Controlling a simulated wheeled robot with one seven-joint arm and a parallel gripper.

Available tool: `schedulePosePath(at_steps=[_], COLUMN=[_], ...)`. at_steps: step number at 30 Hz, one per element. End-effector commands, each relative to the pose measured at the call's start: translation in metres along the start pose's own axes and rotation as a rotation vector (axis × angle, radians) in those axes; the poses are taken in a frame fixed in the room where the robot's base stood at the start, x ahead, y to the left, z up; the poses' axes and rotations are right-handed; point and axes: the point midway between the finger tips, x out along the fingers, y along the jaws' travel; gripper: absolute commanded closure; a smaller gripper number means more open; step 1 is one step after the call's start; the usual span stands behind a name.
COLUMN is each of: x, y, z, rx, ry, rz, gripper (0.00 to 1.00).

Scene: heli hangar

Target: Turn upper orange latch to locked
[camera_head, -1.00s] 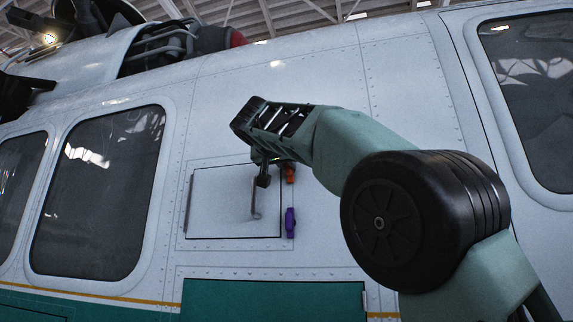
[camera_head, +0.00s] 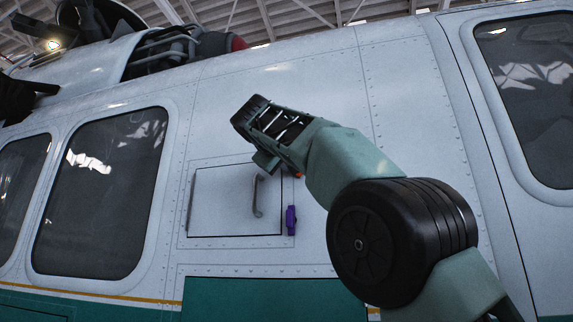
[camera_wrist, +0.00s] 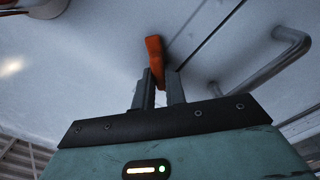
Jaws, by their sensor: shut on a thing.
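The upper orange latch (camera_wrist: 154,52) shows in the wrist view, with its lower end between my fingertips. In the head view only a small bit of this latch (camera_head: 299,175) shows beside my arm, at the upper right corner of the panel door (camera_head: 225,210). My gripper (camera_wrist: 160,86) is shut on the latch, one finger on each side. In the head view the fingertips are mostly hidden by my wrist. The exact angle of the latch is hard to tell.
A purple latch (camera_head: 291,220) sits lower on the door's right edge. A grey curved handle (camera_head: 257,197) stands out from the door; it is close to my fingers in the wrist view (camera_wrist: 262,72). A dark window (camera_head: 100,192) lies to the left.

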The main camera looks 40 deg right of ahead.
Motion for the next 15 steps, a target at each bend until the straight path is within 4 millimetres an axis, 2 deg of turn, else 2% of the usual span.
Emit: schedulePosePath(at_steps=[15], x=[-0.0003], y=[-0.0029], z=[0.0003], rx=[-0.465], ry=[0.000], rz=[-0.002], gripper=[1.00])
